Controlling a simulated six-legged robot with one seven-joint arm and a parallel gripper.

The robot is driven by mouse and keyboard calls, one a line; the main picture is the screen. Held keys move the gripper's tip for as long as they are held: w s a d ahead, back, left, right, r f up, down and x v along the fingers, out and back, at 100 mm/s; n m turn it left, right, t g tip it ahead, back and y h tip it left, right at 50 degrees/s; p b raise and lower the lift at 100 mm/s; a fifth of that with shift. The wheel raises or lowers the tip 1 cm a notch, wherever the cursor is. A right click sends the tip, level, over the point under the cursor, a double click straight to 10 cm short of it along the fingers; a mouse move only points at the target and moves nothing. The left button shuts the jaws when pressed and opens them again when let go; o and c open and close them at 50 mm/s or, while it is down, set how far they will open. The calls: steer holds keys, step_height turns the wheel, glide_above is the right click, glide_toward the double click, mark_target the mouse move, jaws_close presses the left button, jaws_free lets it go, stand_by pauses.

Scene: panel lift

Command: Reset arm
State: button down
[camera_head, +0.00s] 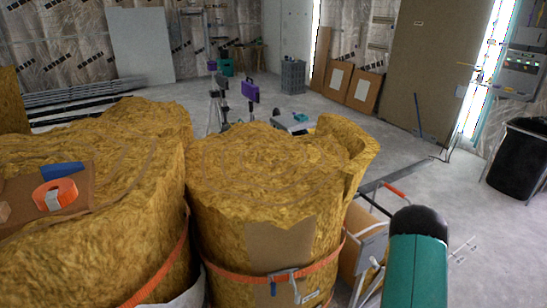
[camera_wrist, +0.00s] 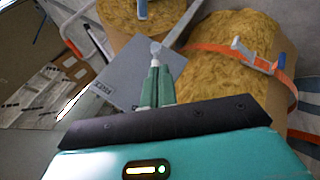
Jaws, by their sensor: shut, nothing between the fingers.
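My gripper (camera_wrist: 156,50) shows in the wrist view with its two green fingers side by side and its grey tips together, shut and empty. It is over a flat grey panel-like surface (camera_wrist: 118,85) with a small dark label; I cannot tell whether the fingertips touch it. My arm shows in the head view as a green link with a black rounded end, at the lower right. The gripper itself does not show in the head view. A strapped yellow insulation roll (camera_wrist: 235,62) is right of the gripper in the wrist view.
Large insulation rolls (camera_head: 262,165) fill the left and middle foreground. An orange tape roll (camera_head: 55,194) lies on cardboard there. A folding frame with a red handle (camera_head: 394,188) stands close to my arm. A black bin (camera_head: 517,160) is at right; the floor between is mostly clear.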

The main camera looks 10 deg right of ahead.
steer(key=w+a+r+m+h, duration=0.1)
steer(key=w+a+r+m, duration=0.15)
steer(key=r, duration=0.75)
steer(key=w+a+r+m+h, duration=0.15)
steer(key=a+r, duration=0.25)
steer(key=r, duration=0.6)
steer(key=s+a+r+m, duration=0.35)
steer(key=a+r, duration=0.55)
steer(key=r, duration=0.3)
steer(key=s+a+r+m+g+y, duration=0.1)
steer(key=s+a+r+y, duration=0.1)
steer(key=s+a+r, duration=0.85)
steer(key=s+a+m+g+y, duration=0.1)
steer(key=s+a+y, duration=0.1)
steer(key=s+a, duration=1.2)
steer(key=shift+s+a+r+y, duration=0.15)
steer(key=shift+s+y, duration=0.2)
steer(key=shift+s, duration=0.65)
